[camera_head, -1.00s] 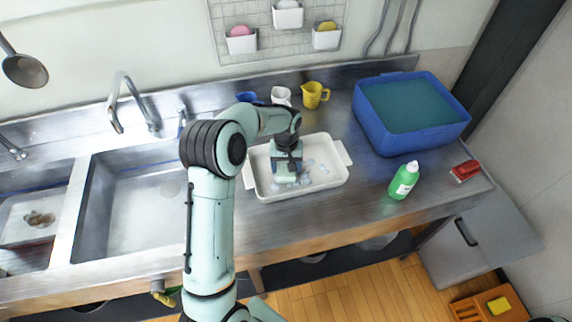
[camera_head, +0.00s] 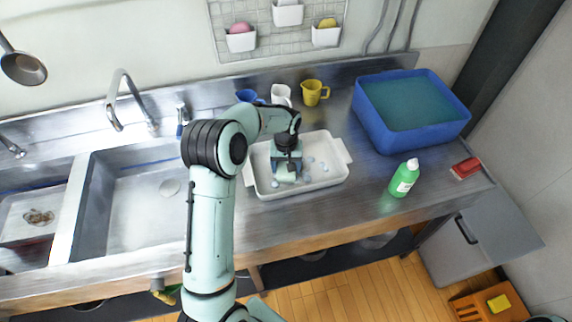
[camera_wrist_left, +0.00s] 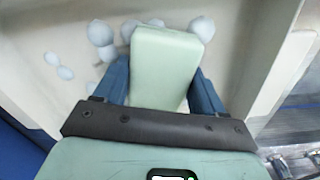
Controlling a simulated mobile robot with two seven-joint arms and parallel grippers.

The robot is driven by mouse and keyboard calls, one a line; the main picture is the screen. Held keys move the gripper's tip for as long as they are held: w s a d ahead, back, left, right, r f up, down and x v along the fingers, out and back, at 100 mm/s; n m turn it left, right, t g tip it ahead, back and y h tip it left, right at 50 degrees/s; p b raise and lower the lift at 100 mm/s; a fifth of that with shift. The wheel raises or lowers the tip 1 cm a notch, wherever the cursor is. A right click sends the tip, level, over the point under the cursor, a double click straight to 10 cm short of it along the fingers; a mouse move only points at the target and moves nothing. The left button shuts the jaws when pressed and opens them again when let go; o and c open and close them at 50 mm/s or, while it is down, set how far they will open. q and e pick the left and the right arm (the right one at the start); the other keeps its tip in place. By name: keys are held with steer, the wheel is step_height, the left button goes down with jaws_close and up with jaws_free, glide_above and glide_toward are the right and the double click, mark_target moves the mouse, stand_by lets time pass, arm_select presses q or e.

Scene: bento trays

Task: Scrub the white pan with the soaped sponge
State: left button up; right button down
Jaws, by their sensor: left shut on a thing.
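The white pan (camera_head: 332,176) is a rectangular tray with two side handles on the steel counter. Pale bluish foam blobs lie on its floor, and they also show in the left wrist view around the sponge. My left gripper (camera_head: 287,176) is inside the pan, pointing down, shut on a pale green sponge (camera_wrist_left: 163,62) between its blue fingers. In the head view the sponge (camera_head: 286,179) is low at the pan floor, partly hidden by the gripper; exact contact cannot be told. My right gripper is not in view.
A green bottle (camera_head: 404,178) stands right of the pan, with a red object (camera_head: 466,168) farther right. A blue tub of water (camera_head: 449,134) stands behind them. Yellow (camera_head: 313,92), white (camera_head: 281,95) and blue (camera_head: 248,96) cups stand behind the pan. The sink (camera_head: 140,210) is at left.

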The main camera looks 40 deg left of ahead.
arm_select(q)
steer(key=shift+f, duration=0.45)
